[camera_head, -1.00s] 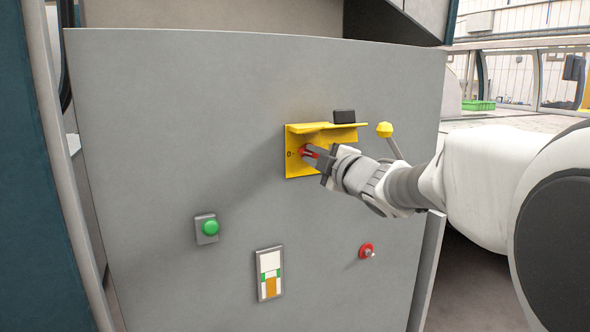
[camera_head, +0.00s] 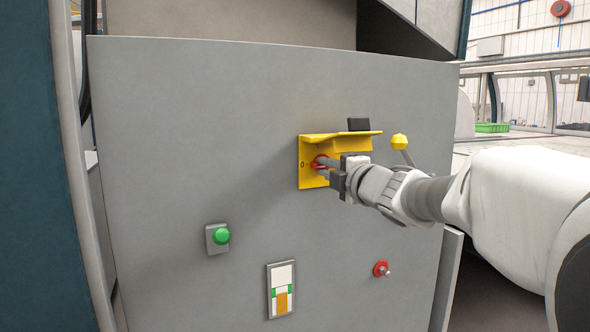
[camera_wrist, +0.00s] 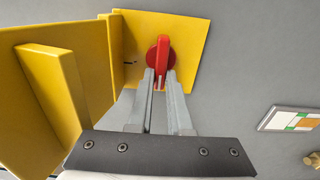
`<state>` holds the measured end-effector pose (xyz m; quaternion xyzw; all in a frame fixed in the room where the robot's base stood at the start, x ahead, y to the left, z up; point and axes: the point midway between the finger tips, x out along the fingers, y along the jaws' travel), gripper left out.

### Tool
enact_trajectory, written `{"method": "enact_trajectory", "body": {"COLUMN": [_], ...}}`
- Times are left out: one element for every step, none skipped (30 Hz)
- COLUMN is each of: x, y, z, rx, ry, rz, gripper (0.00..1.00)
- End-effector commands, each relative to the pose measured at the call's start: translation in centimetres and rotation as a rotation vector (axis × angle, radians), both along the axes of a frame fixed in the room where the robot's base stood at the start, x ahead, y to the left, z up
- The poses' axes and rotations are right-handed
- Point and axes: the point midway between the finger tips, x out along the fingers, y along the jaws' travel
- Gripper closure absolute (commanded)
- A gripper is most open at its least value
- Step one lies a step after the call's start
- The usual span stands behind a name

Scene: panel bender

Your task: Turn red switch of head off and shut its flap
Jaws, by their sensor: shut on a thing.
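The red switch (camera_wrist: 162,48) sits on a yellow backplate (camera_wrist: 190,40) on the grey panel. My gripper (camera_wrist: 160,80) is shut on its red handle, with one finger on each side. In the head view the gripper (camera_head: 322,164) reaches the switch (camera_head: 319,160) from the right and hides part of it. A "0" mark shows at the plate's left edge. The handle lies roughly level, in line with that mark. The yellow flap (camera_head: 338,138) is raised and sticks out above the switch; in the wrist view the flap (camera_wrist: 40,95) fills the left side.
A yellow ball-ended lever (camera_head: 399,142) stands right of the flap. A green button (camera_head: 221,236), a white-and-orange rocker plate (camera_head: 280,289) and a red knob (camera_head: 381,269) are lower on the grey panel (camera_head: 200,130). The panel left of the switch is clear.

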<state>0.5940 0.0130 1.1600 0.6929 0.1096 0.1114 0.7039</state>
Motion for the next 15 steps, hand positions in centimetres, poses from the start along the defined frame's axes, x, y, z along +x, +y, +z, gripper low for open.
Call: {"method": "enact_trajectory", "body": {"x": [0.00,0.00,-0.01,0.00,0.00,0.00,-0.01,-0.01,-0.01,0.00,0.00,0.00,0.00,0.00,0.00], "y": [0.07,0.07,0.06,0.07,0.07,0.07,0.05,0.05,0.05,0.04,0.04,0.03,0.03,0.02,0.02], "z": [0.13,0.13,0.13,0.13,0.13,0.13,0.12,0.11,0.10,0.09,0.08,0.07,0.06,0.05,0.04], "rx": [-0.002,-0.002,-0.002,-0.002,-0.001,-0.001,-0.001,-0.001,0.000,0.000,0.000,-0.001,-0.001,0.000,0.000], "ry": [-0.003,-0.003,-0.003,-0.003,-0.002,-0.002,-0.002,-0.002,-0.002,-0.002,-0.002,-0.001,-0.001,-0.001,-0.001], "rz": [0.002,0.002,0.002,0.002,0.002,0.002,0.002,0.002,0.001,0.001,0.001,0.001,0.001,0.001,0.001], "gripper": [1.00,1.00,1.00,1.00,0.81,0.74,0.68,0.63,0.56,0.53,0.53,0.53,0.53,0.53,0.53]}}
